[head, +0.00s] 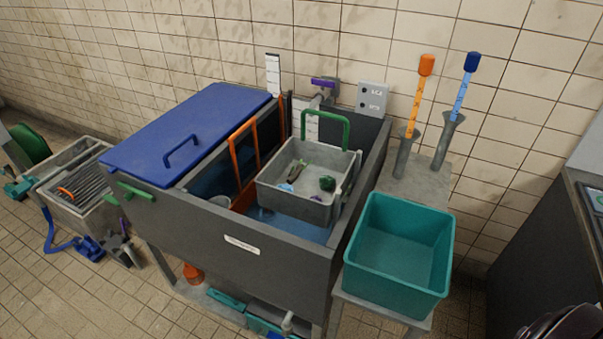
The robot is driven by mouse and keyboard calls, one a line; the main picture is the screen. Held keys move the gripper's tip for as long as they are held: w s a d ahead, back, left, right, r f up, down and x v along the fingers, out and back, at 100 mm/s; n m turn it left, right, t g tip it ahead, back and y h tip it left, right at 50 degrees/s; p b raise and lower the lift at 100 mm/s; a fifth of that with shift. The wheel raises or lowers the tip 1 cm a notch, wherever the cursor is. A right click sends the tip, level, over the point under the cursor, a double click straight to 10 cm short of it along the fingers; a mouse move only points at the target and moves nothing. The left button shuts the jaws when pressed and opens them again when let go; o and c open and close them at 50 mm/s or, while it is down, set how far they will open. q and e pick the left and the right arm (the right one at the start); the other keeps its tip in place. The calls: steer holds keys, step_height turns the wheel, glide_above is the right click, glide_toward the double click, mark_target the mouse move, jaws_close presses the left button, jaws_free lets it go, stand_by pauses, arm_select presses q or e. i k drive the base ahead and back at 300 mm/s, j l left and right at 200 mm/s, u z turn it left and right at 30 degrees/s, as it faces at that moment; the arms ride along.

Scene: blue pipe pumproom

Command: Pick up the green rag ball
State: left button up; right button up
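A small dark green lump, which looks like the green rag ball (327,184), lies in the right part of a grey tray (301,206). The tray has a green handle (346,133) standing up at its back and sits inside the dark grey sink tank (213,228). A light blue piece (286,187) and a thin dark and green item (297,171) lie to the left of the ball in the tray. Neither of my grippers shows in the head view.
A blue lid (186,128) covers the tank's left part. An orange frame handle (236,149) stands left of the tray. An empty teal bin (398,252) stands right of the tank. Two upright holders hold an orange-topped stick (417,98) and a blue-topped stick (464,90) behind the bin.

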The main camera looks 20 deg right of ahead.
mark_target(327, 182)
steer(key=i+j, duration=0.2)
steer(key=i+j+z, duration=0.15)
steer(key=j, duration=0.2)
steer(key=i+j+z, duration=0.35)
steer(key=j, duration=0.4)
steer(key=i+j+z, duration=0.2)
steer(key=j, duration=0.2)
steer(key=z, duration=0.45)
